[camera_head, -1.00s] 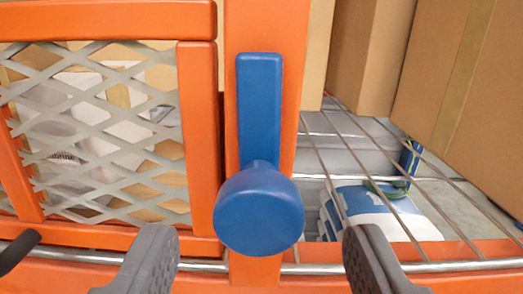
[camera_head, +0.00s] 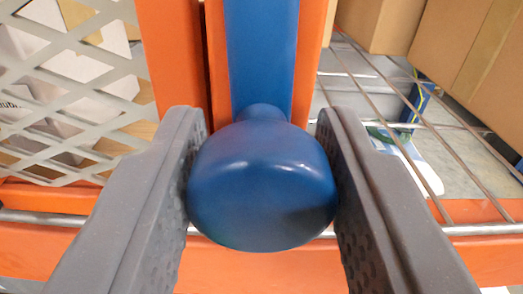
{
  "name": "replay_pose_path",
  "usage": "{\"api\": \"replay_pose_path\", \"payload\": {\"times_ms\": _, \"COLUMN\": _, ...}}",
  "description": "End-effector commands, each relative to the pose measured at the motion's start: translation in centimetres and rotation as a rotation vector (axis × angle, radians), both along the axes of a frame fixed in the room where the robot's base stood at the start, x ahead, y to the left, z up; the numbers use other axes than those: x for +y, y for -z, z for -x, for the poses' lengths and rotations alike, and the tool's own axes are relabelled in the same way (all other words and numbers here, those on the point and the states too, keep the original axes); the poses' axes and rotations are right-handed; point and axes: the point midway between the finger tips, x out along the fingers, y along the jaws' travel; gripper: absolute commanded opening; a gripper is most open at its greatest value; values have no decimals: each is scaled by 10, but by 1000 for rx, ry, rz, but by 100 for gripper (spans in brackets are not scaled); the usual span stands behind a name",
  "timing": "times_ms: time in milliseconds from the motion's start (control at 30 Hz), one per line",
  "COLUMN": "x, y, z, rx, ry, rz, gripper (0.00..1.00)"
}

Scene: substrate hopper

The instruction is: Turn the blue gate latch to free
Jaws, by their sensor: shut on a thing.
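The blue gate latch (camera_head: 262,60) is a flat bar running up and down on an orange upright, with a round blue knob (camera_head: 262,190) at its lower end. My gripper (camera_head: 262,180) has one grey finger on each side of the knob and is shut on it. The bar stands upright above the knob, and its top is out of view. The orange gate (camera_head: 176,60) with grey mesh is to the left of the latch.
A horizontal metal rod (camera_head: 470,229) and an orange rail (camera_head: 60,250) run behind and below the knob. Wire grid (camera_head: 385,100) lies to the right, with cardboard boxes (camera_head: 470,45) beyond. White items show behind the mesh.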

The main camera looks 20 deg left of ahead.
Motion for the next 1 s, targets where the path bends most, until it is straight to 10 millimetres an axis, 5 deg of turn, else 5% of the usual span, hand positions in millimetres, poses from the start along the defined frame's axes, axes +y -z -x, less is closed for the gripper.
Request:
{"api": "replay_pose_path", "payload": {"times_ms": 600, "x": -1, "y": -2, "z": 1, "rx": 17, "ry": 2, "rz": -56, "gripper": 12}}
{"api": "replay_pose_path", "payload": {"times_ms": 633, "x": -1, "y": -2, "z": 1, "rx": 17, "ry": 2, "rz": -56, "gripper": 37}}
{"api": "replay_pose_path", "payload": {"times_ms": 700, "x": -1, "y": -1, "z": 1, "rx": 18, "ry": 2, "rz": -56, "gripper": 55}}
{"api": "replay_pose_path", "payload": {"times_ms": 1000, "x": -1, "y": -1, "z": 1, "rx": 19, "ry": 2, "rz": -56, "gripper": 55}}
